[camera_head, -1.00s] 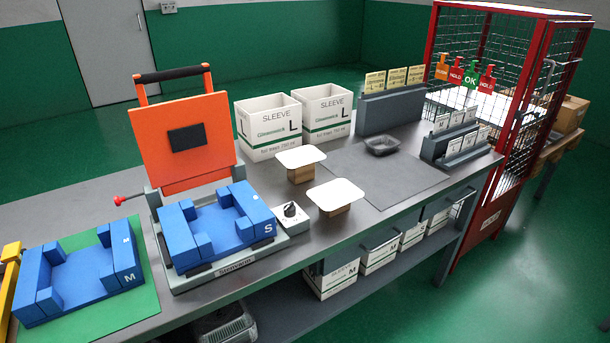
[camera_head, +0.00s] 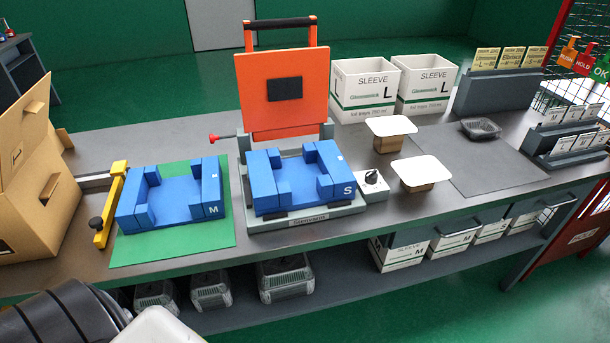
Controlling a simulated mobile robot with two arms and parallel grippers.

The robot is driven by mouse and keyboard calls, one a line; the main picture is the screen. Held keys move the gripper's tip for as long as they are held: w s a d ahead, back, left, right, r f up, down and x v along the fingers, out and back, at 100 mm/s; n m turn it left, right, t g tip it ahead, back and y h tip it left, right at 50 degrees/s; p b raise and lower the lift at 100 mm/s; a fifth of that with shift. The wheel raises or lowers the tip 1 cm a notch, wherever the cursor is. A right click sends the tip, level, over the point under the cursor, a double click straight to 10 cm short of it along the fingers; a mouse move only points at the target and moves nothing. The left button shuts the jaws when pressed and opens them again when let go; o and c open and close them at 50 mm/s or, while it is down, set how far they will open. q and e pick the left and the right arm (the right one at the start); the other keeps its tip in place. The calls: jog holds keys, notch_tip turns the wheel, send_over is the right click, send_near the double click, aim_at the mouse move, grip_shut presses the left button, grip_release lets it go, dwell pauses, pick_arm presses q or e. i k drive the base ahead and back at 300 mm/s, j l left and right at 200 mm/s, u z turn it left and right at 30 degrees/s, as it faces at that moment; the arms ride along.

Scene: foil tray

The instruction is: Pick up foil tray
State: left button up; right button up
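A small dark grey tray (camera_head: 481,129), which looks like the foil tray, sits upright on a dark mat (camera_head: 490,165) at the right part of the bench. It looks empty, and nothing touches it from above. Neither of my grippers shows in the head view. A black and white part at the bottom left edge appears to be a piece of my own arm.
Two blocks with white lids (camera_head: 391,126) (camera_head: 421,173) stand left of the mat. Behind are white sleeve boxes (camera_head: 365,88) and a grey card rack (camera_head: 497,93). A label rack (camera_head: 568,135) stands right. Blue fixtures (camera_head: 295,180) and a cardboard box (camera_head: 30,185) are left.

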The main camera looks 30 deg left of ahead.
aim_at(482, 128)
jog(key=i+l+u, duration=0.15)
jog(key=i+l, duration=0.2)
jog(key=i+l+u, duration=0.15)
jog(key=i+l, duration=0.15)
jog(key=l, duration=0.2)
